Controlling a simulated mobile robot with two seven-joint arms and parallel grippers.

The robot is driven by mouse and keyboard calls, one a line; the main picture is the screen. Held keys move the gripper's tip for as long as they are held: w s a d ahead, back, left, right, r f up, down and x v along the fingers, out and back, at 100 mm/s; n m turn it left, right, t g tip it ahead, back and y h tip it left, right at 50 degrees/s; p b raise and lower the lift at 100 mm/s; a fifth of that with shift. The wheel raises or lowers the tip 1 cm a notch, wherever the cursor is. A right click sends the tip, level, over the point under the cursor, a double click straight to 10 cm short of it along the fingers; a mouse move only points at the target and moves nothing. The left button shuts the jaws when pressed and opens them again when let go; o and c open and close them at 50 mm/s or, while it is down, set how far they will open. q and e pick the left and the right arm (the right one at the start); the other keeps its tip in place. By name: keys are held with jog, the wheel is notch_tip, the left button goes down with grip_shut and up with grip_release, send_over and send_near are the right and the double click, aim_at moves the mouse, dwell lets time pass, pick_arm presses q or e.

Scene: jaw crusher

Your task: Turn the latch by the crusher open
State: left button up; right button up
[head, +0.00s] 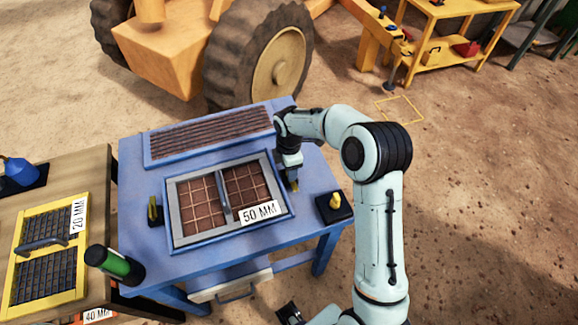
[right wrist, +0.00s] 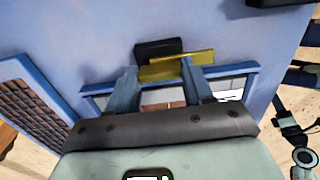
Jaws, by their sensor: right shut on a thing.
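The blue crusher table (head: 130,160) holds a grey-framed screen (head: 180,232) marked 50 MM. A latch with a yellow bar (head: 295,185) is at the screen's right edge, mostly hidden by my right gripper (head: 291,178). In the right wrist view the yellow bar (right wrist: 201,59) lies across its black base (right wrist: 158,48). My right gripper (right wrist: 163,76) is shut on this bar, with one finger on each side. A second latch (head: 155,212) with an upright yellow handle is at the screen's left. A dark end part of mine, perhaps my left gripper (head: 290,314), shows at the bottom edge; its jaws are unclear.
A black block with a yellow knob (head: 335,203) sits near the table's right corner. A wooden bench (head: 95,170) with a yellow 20 MM screen (head: 22,250) is on the left. Sandy ground is open on the right.

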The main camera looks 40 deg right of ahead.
jog(key=shift+r, duration=0.1)
jog(key=o, duration=1)
jog(key=shift+o, duration=0.2)
notch_tip(320, 180, up, 13)
jog(key=p, duration=0.1)
jog(key=shift+r, duration=0.15)
